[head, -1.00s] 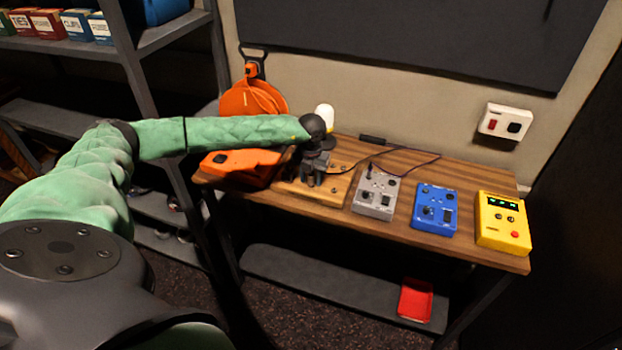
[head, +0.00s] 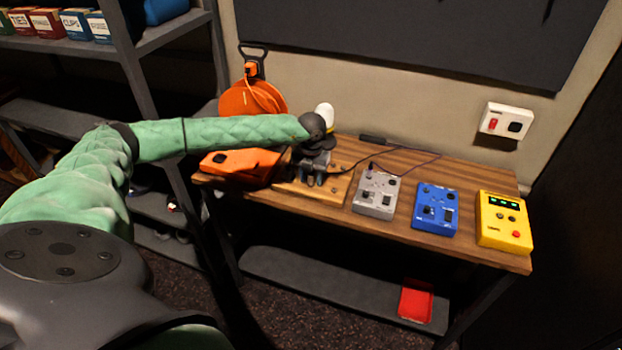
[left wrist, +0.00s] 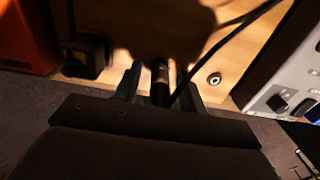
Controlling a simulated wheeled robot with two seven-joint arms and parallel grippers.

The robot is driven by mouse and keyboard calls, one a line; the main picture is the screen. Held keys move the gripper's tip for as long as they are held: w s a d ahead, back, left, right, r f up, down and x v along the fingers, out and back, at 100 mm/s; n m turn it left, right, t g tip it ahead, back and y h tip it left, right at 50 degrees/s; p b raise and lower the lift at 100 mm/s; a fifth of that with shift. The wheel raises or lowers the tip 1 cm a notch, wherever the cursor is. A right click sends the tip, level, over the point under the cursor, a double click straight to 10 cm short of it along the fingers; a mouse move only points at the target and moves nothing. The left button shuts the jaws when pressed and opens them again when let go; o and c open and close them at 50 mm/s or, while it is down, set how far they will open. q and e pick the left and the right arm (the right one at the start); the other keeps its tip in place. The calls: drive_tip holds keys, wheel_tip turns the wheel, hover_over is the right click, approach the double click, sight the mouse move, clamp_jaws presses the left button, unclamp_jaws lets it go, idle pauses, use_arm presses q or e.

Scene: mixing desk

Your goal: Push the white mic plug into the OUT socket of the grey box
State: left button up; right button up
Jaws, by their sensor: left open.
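My left gripper (head: 311,180) points down over a wooden board on the desk. In the left wrist view its two fingers (left wrist: 160,88) stand apart on either side of a dark, slim plug (left wrist: 160,78) with a black cable. I cannot tell whether the fingers touch it, and no white shows on it. The grey box (head: 376,194) lies right of the gripper, and its edge shows in the left wrist view (left wrist: 292,72). The OUT socket cannot be made out. My right gripper is not in view.
The wooden board (head: 335,193) carries a black block (left wrist: 86,56) beside the gripper. Blue (head: 435,209) and yellow (head: 504,222) boxes stand to the right. An orange case (head: 238,165) and an orange reel (head: 252,99) are on the left. A white-topped object (head: 325,112) stands behind the gripper.

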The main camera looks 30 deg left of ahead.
use_arm(q)
clamp_jaws()
drive_tip(key=shift+r, duration=0.25)
drive_tip(key=shift+r+p, duration=0.9)
drive_tip(key=shift+r, duration=1.85)
